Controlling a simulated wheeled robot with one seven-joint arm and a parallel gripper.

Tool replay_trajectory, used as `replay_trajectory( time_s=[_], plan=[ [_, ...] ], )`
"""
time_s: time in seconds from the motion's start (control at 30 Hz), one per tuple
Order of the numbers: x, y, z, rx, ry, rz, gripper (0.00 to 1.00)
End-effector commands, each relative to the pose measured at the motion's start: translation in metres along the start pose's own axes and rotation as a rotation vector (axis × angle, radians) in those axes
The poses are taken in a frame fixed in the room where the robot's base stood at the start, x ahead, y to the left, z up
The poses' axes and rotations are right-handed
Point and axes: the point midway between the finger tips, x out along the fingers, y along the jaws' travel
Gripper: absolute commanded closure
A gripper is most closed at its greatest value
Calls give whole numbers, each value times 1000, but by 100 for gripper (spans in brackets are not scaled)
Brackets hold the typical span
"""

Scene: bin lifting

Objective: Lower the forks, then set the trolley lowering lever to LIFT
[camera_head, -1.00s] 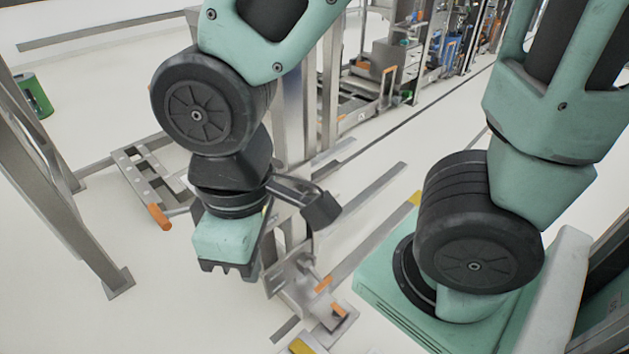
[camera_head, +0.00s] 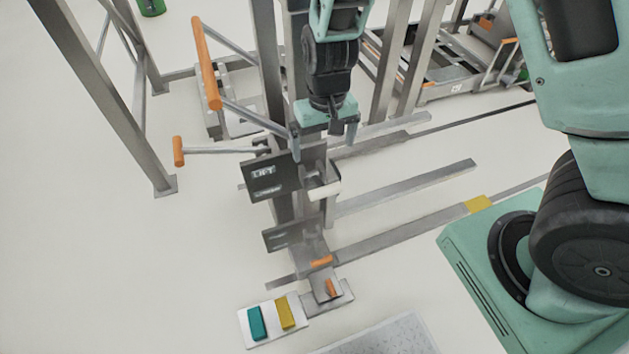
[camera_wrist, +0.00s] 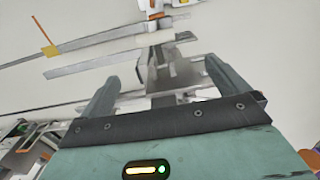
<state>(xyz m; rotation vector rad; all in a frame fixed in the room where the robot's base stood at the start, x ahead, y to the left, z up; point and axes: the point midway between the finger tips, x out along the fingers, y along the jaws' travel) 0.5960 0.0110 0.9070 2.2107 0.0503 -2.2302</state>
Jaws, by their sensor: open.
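My gripper (camera_head: 324,145) is open and empty, pointing down beside the trolley mast. In the wrist view its two fingers (camera_wrist: 160,82) are spread, with the blurred grey mast parts beyond them. A long lever with a large orange grip (camera_head: 208,65) slants up to the left of the mast. A shorter lever with a small orange grip (camera_head: 178,151) sticks out leftward below it. A dark sign plate (camera_head: 272,177) with white lettering, not clearly legible, is under my gripper. Flat metal bars that look like the forks (camera_head: 408,187) extend rightward close to the floor.
A second dark plate (camera_head: 290,235) and a white roller (camera_head: 325,190) are on the mast. Orange-tipped pedals (camera_head: 321,262) are at its foot. A white pad with teal (camera_head: 257,322) and yellow (camera_head: 285,312) blocks lies in front. A steel frame (camera_head: 110,90) stands left; floor between is clear.

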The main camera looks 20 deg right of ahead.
Motion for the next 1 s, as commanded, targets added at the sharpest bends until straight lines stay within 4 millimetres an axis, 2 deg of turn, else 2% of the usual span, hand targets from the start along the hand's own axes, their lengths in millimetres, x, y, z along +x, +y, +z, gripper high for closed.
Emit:
replay_trajectory(
  time_s=[0.1, 0.27, 0.8, 1.0],
  plan=[
    [8, 9, -8, 22, 7, 21, 0],
    [22, 11, -9, 26, 7, 24, 0],
    [130, 14, -8, 26, 4, 23, 0],
    [163, 14, -9, 25, 5, 22, 0]
  ],
)
